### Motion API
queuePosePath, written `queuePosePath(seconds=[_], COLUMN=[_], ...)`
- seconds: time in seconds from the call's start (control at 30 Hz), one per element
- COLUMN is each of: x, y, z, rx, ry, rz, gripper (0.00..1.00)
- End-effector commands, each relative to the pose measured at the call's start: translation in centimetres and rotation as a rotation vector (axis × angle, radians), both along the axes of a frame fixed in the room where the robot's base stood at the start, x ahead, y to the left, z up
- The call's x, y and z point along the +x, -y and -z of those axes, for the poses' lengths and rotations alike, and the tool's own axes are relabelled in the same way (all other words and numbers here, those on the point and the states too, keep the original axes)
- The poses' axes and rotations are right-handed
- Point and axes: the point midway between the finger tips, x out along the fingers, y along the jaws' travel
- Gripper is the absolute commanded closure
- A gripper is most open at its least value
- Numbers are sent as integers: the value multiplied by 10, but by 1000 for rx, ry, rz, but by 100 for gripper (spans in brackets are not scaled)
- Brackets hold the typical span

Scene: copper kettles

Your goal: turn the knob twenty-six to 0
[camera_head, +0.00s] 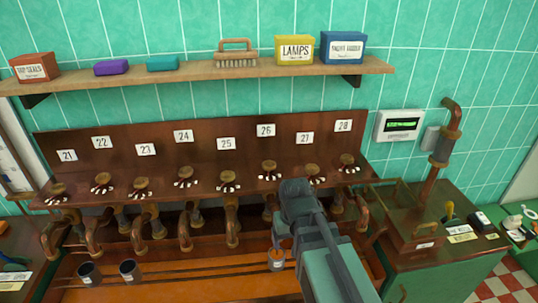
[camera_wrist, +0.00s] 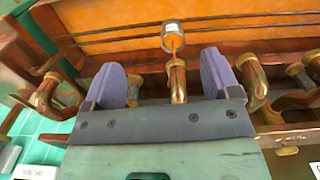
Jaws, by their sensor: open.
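Knob twenty-six (camera_head: 268,168) is a brass knob on the sloping brown panel, below the label 26 (camera_head: 265,130), with small white marks around its front. Its exact setting is too small to read. My gripper (camera_head: 296,190) is in front of the panel, to the lower right of knob twenty-six and apart from it. In the wrist view, the two purple-padded fingers of my gripper (camera_wrist: 164,75) are spread, with no knob between them. A copper spout (camera_wrist: 178,80) shows in the gap, with a small cup (camera_wrist: 173,38) beyond it.
Knob twenty-seven (camera_head: 312,169) and knob twenty-five (camera_head: 228,177) flank it closely. Copper spouts (camera_head: 232,228) hang below the panel. Two dark cups (camera_head: 130,270) stand at left on the orange bench. A shelf (camera_head: 190,77) with boxes and a brush is above.

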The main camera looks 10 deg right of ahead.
Motion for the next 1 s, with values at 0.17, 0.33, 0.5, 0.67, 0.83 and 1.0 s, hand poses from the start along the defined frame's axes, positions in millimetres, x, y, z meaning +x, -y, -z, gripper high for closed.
queuePosePath(seconds=[0.17, 0.33, 0.5, 0.67, 0.83, 1.0], x=[193, 326, 319, 318, 318, 318], y=[0, 1, 1, 1, 1, 1], z=[-136, -149, -143, -136, -105, -63], rx=[0, 1, 1, 1, 1, 1], ry=[1, 0, 0, 0, 0, 0], rz=[-164, -508, -658, -658, -657, -656], gripper=[18, 18, 18, 18, 18, 18])
